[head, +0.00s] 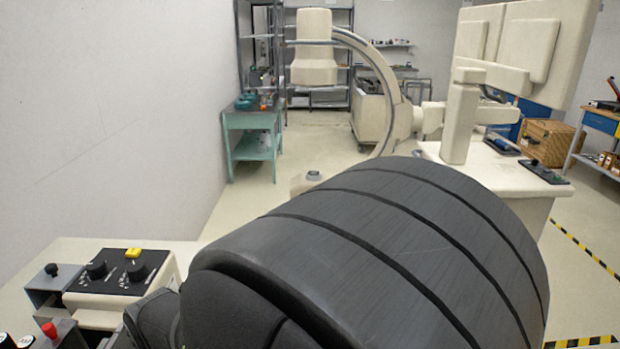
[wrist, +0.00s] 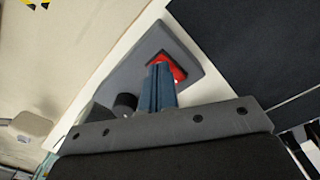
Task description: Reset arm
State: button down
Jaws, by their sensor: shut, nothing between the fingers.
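My gripper (wrist: 160,70) shows in the wrist view as two blue fingers side by side, shut and empty. Its tips overlap a red part (wrist: 176,66) on a grey plate or box (wrist: 188,42); I cannot tell whether they touch it. A black round knob-like part (wrist: 125,104) is left of the fingers. In the head view my gripper does not show. My dark arm fills the lower middle there and hides what lies behind it.
In the head view a control box (head: 122,274) with black knobs and a yellow button stands at lower left, near a red knob (head: 49,330). A C-shaped machine (head: 388,85), a green table (head: 252,150) and a wooden crate (head: 545,140) stand farther back. Open floor (head: 320,140) lies between.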

notch_tip(320, 180, up, 6)
jog(key=shift+r, duration=0.1)
notch_tip(320, 180, down, 6)
jog(key=shift+f, duration=0.25)
jog(key=a+r+n+h, duration=0.1)
jog(key=a+r+n, duration=0.15)
jog(key=r, duration=0.55)
jog(key=a+r+n, duration=0.1)
jog(key=r+n, duration=0.3)
jog(key=r, duration=0.5)
notch_tip(320, 180, down, 7)
jog(key=shift+d, duration=0.35)
jog(key=shift+m, duration=0.25)
